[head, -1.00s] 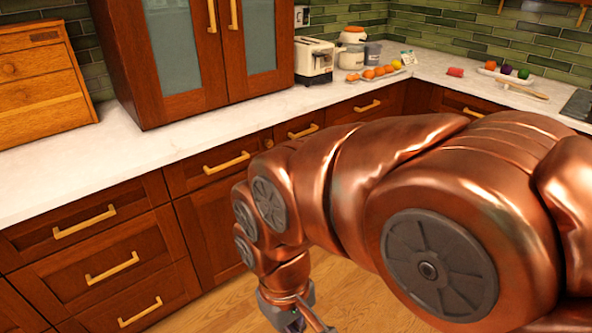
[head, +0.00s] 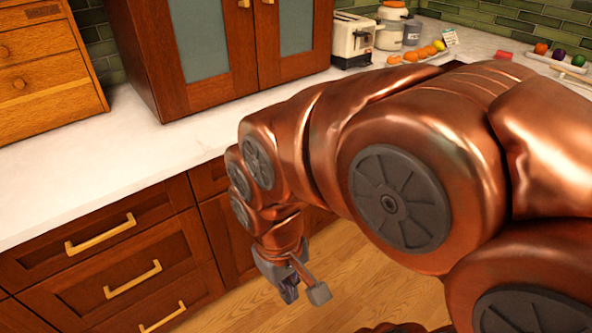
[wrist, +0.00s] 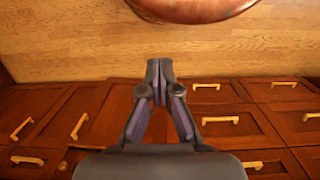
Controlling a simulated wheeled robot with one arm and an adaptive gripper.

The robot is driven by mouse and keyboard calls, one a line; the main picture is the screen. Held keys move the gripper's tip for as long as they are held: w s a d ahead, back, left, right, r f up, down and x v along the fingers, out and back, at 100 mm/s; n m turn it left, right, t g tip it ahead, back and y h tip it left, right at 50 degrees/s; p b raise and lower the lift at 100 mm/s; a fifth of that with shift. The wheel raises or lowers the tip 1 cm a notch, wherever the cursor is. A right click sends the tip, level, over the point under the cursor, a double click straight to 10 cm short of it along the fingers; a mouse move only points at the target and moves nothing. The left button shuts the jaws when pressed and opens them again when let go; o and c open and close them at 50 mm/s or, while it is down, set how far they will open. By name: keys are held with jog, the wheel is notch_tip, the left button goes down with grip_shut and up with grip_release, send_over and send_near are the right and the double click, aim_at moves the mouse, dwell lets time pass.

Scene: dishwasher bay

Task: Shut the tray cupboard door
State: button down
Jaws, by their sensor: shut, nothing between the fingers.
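My gripper (head: 289,288) hangs low in front of the brown base cupboards, above the wooden floor. In the wrist view my gripper (wrist: 160,68) is shut, its fingertips together and empty. A wooden base cupboard door (head: 222,238) is right of the drawer stack in the head view, partly hidden by my arm. Fronts with slanted brass handles (wrist: 78,126) show at the left of the wrist view. I cannot tell which front is the tray cupboard door. No door clearly stands open, and my arm hides much of the cupboard row.
A drawer stack (head: 115,262) with brass handles is at the lower left. The white counter (head: 95,165) carries a glass-fronted cabinet (head: 205,45), a wooden drawer box (head: 45,75) and a toaster (head: 352,40). Bare floor (head: 345,285) lies below my arm.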

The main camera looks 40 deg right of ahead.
jog(key=w+d+f+t+h+b, duration=0.2)
jog(key=w+d+f+t+b, duration=0.15)
jog(key=w+d, duration=0.65)
jog(key=w+d+f+m+t+h+b, duration=0.15)
jog(key=w+d+f, duration=0.45)
jog(key=d, duration=0.6)
jog(key=w+d+f+n+t+h+b, duration=0.1)
jog(key=w+d+f+t+h+b, duration=0.2)
jog(key=w+d, duration=0.75)
jog(key=s+d+f+t+y+b, duration=0.3)
jog(key=d+f+t+y+b, duration=0.2)
jog(key=d+f+t+b, duration=0.5)
jog(key=w+f+t+p, duration=0.1)
jog(key=w, duration=1.3)
jog(key=shift+a+f, duration=0.25)
jog(key=shift+a, duration=0.15)
